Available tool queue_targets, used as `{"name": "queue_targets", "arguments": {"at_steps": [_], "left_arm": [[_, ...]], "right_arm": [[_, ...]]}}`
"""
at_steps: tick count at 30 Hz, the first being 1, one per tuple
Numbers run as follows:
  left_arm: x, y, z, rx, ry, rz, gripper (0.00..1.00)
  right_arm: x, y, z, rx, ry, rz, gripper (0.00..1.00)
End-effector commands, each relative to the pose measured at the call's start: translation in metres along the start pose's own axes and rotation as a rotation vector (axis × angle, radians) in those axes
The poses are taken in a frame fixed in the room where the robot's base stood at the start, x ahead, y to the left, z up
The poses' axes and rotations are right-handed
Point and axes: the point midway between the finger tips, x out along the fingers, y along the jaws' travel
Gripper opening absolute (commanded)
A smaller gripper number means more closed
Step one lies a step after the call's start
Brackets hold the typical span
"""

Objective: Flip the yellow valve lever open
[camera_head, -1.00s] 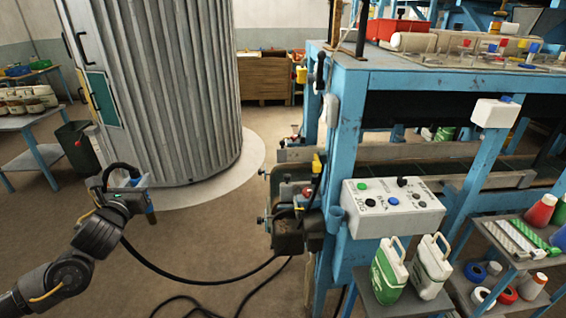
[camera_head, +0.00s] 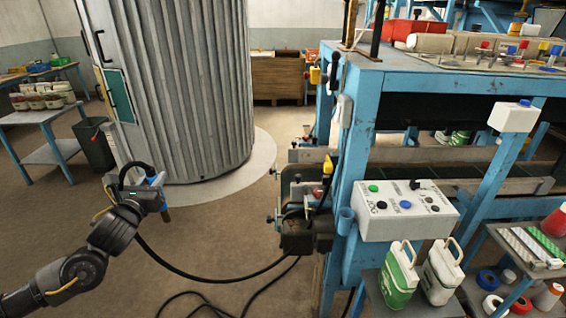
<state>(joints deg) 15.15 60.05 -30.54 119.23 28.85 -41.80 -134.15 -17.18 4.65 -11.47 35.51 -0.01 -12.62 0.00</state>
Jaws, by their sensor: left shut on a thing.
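A small yellow part (camera_head: 328,163), which looks like a lever, stands upright above the dark green machine unit (camera_head: 306,215) at the left end of the blue frame. A second yellow piece (camera_head: 315,75) sits higher on the frame's corner, beside a black handle. I cannot tell for sure which is the valve lever. My left gripper (camera_head: 158,195) is at the left, well apart from both. My right gripper is not in view.
A black hose (camera_head: 215,281) runs from near my left gripper across the floor to the machine. A ribbed grey cylinder (camera_head: 190,90) stands behind. A control box (camera_head: 408,226) and jugs (camera_head: 400,280) are on the right. Floor between gripper and machine is otherwise open.

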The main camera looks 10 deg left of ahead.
Motion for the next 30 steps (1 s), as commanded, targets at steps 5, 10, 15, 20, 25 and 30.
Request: {"name": "queue_targets", "arguments": {"at_steps": [5, 10, 15, 20, 25, 30], "left_arm": [[-0.026, -0.053, -0.041, -0.01, 0.007, -0.149, 0.0], [-0.077, -0.121, -0.079, -0.012, 0.004, -0.36, 0.0], [-0.131, -0.173, -0.098, -0.009, 0.001, -0.534, 0.0], [-0.166, -0.199, -0.103, -0.004, 0.0, -0.627, 0.0], [-0.177, -0.206, -0.103, -0.001, -0.002, -0.657, 0.0], [-0.177, -0.206, -0.103, -0.001, -0.001, -0.657, 0.0]], "right_arm": [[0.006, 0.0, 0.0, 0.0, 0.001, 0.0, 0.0], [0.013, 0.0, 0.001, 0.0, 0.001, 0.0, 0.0], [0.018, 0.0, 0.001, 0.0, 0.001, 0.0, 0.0], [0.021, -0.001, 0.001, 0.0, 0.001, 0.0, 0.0], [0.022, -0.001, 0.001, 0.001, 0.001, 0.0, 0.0], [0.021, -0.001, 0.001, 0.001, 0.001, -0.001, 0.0]]}}
